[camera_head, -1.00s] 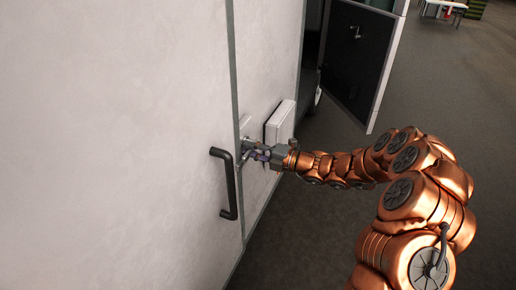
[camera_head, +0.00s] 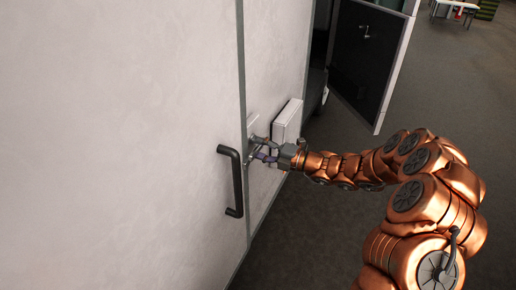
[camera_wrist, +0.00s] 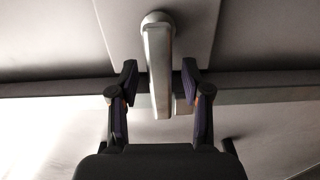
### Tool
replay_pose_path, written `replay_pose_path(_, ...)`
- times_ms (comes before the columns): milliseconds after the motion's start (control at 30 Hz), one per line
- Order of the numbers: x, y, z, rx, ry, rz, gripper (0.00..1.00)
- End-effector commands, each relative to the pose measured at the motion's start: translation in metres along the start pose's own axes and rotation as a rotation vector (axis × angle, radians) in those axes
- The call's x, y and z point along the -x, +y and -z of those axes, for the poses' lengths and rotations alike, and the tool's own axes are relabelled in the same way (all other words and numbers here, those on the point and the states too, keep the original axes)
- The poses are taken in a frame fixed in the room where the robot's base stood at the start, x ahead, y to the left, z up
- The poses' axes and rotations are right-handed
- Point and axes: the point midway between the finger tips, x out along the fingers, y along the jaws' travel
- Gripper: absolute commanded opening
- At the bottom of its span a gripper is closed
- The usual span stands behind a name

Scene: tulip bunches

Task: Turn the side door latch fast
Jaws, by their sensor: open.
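The side door latch is a pale metal lever (camera_wrist: 158,75) on a round pivot, seen in the wrist view hanging from a plate. My gripper (camera_wrist: 160,82) is open, with one finger on each side of the lever's lower part. I see a gap at each side; contact is not clear. In the head view my gripper (camera_head: 262,150) is at the plate beside the door seam, and its fingers hide most of the latch. The side door (camera_head: 130,110) is a large pale panel with a dark bar handle (camera_head: 231,182) left of the seam.
A pale box (camera_head: 287,120) sticks out from the wall just beyond my gripper. A dark open door panel (camera_head: 368,62) stands farther back. Grey floor (camera_head: 330,230) lies open to the right of the wall. A white table (camera_head: 455,8) is far off.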

Motion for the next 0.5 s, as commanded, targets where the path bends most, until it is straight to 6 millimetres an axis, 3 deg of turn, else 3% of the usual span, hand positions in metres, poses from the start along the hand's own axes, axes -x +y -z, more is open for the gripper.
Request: replay_pose_path(500, 0.072, 0.000, -0.002, -0.001, -0.005, 0.001, 0.48)
